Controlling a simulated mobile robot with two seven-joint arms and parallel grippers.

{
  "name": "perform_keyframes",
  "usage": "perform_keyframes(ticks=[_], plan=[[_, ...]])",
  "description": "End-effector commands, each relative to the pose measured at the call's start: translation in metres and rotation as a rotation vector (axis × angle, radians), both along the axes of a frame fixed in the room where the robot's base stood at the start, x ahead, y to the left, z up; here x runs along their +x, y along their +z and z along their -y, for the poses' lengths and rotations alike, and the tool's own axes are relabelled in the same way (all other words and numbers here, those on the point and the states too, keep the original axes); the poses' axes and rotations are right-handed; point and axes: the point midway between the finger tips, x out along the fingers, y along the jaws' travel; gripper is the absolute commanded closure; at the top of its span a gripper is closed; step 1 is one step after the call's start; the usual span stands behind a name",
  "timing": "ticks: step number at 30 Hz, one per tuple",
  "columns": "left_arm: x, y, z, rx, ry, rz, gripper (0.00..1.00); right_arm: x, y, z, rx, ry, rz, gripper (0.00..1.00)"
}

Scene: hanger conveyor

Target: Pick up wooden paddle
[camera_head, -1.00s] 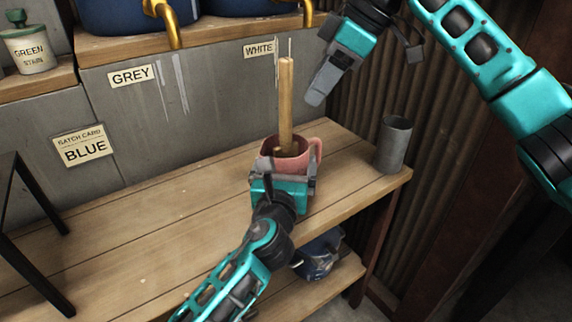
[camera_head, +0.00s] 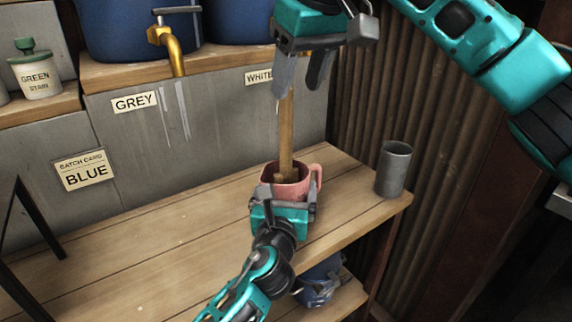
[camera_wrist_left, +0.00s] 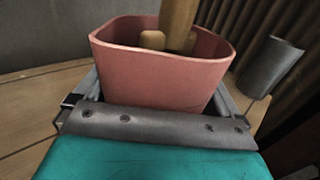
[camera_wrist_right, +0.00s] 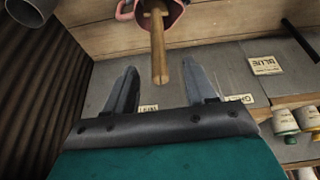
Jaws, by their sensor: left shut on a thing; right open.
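The wooden paddle (camera_head: 286,135) stands upright in a pink mug (camera_head: 302,188) on the wooden bench. In the left wrist view the paddle's shaft (camera_wrist_left: 178,22) rises from inside the mug (camera_wrist_left: 150,78). My left gripper (camera_head: 284,188) is shut on the mug from the front, one finger along each side. My right gripper (camera_head: 300,82) is open above the mug, at the upper end of the paddle. In the right wrist view the paddle's end (camera_wrist_right: 160,75) lies between and beyond the open fingers (camera_wrist_right: 160,92), with no visible contact.
A grey metal cup (camera_head: 393,168) stands right of the mug at the bench end. A yellow tap (camera_head: 172,48) juts out above the bench. A blue container (camera_head: 322,280) sits on the lower shelf. The bench (camera_head: 150,240) left of the mug is clear.

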Motion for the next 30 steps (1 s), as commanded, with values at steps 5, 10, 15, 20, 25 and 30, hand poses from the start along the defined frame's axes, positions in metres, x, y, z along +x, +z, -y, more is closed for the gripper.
perform_keyframes(ticks=[5,10,15,20,25,30], plan=[[0.000,0.000,0.000,0.000,0.000,0.000,0.48,-0.011,0.023,-0.011,0.004,-0.276,0.055,0.45],[0.000,0.000,0.000,0.000,0.000,0.000,0.48,-0.019,0.038,-0.017,0.033,-0.480,0.108,0.45],[0.000,0.000,0.000,0.000,0.000,0.000,0.48,-0.022,0.044,-0.020,0.057,-0.588,0.138,0.45],[0.000,0.000,0.000,0.000,0.000,0.000,0.48,-0.014,0.031,-0.020,0.062,-0.615,0.142,0.45],[0.000,0.000,0.000,0.000,0.000,0.000,0.48,0.001,0.004,-0.021,0.062,-0.613,0.142,0.45],[0.000,0.000,0.000,0.000,0.000,0.000,0.48,0.011,-0.011,-0.021,0.063,-0.611,0.142,0.45]])
